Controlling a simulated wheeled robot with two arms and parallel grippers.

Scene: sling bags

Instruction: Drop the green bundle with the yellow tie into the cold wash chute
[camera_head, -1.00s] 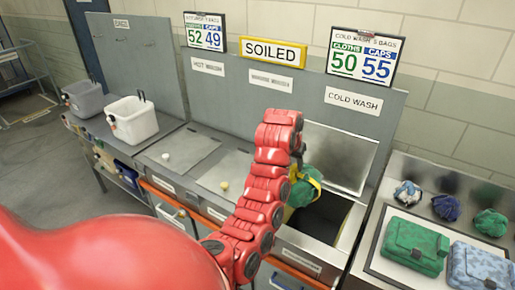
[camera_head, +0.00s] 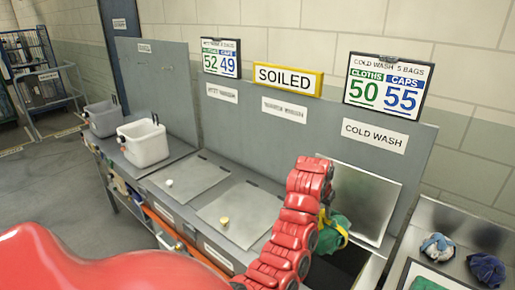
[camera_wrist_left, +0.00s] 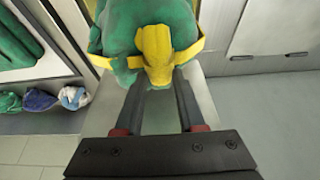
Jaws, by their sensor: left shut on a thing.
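The green bundle with the yellow tie (camera_head: 335,232) hangs over the open cold wash chute (camera_head: 347,262), partly behind my left arm. In the left wrist view the bundle (camera_wrist_left: 200,18) fills the top middle, and my left gripper (camera_wrist_left: 160,78) is shut on its yellow tie. In the head view the arm hides the left gripper's fingers. The chute's lid (camera_head: 362,205) is raised against the back panel under the COLD WASH label (camera_head: 375,135). My right gripper is in neither view.
Two closed metal lids with knobs (camera_head: 182,182) (camera_head: 240,212) lie left of the open chute. Two bins (camera_head: 145,145) (camera_head: 103,119) stand farther left. At the right, a tray holds small cloth bundles (camera_head: 437,247) (camera_head: 487,269).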

